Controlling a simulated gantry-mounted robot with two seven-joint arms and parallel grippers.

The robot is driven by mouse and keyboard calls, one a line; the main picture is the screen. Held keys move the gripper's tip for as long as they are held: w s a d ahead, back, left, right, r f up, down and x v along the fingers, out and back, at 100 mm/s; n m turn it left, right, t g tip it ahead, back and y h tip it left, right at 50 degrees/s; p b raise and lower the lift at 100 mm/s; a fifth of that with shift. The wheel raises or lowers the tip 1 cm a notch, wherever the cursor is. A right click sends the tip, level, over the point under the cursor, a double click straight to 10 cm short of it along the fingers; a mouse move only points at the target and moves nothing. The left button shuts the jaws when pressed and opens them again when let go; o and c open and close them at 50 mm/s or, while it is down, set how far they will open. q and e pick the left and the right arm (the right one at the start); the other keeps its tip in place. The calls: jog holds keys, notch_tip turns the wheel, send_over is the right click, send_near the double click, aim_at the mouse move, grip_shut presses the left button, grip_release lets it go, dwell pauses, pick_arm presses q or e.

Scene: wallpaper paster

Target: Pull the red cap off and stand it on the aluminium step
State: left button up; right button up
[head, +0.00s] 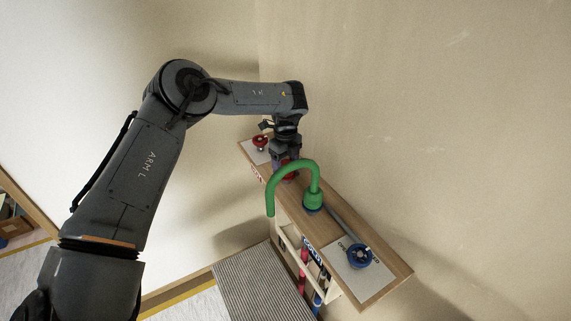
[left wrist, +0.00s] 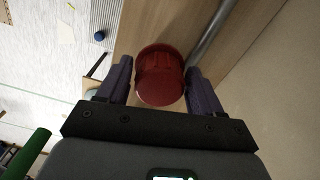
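The red cap (left wrist: 160,77) is between the two fingers of my left gripper (left wrist: 159,66) in the left wrist view. A finger stands on each side of it, with what looks like a narrow gap at both sides; firm contact does not show. In the head view my left gripper (head: 287,161) points down over the wooden shelf, and a little red of the cap (head: 290,177) shows below it, partly hidden by the fingers and a green spout. A grey ribbed platform (head: 250,283), which looks like the aluminium step, lies low in front of the shelf. My right gripper is not in view.
The green curved spout (head: 312,178) rises close beside my left gripper. A red handwheel (head: 260,142) is at the shelf's far end and a blue one (head: 359,256) at its near end. A grey pipe (head: 343,228) runs along the shelf (head: 393,270). The wall is close behind.

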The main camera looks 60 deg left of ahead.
aim_at(285, 163)
pick_arm(q)
jog(key=c, duration=0.8)
jog(key=shift+r, duration=0.15)
jog(key=shift+r, duration=0.15)
jog(key=shift+r+p, duration=1.05)
jog(key=shift+r, duration=0.9)
jog(key=shift+r, duration=0.1)
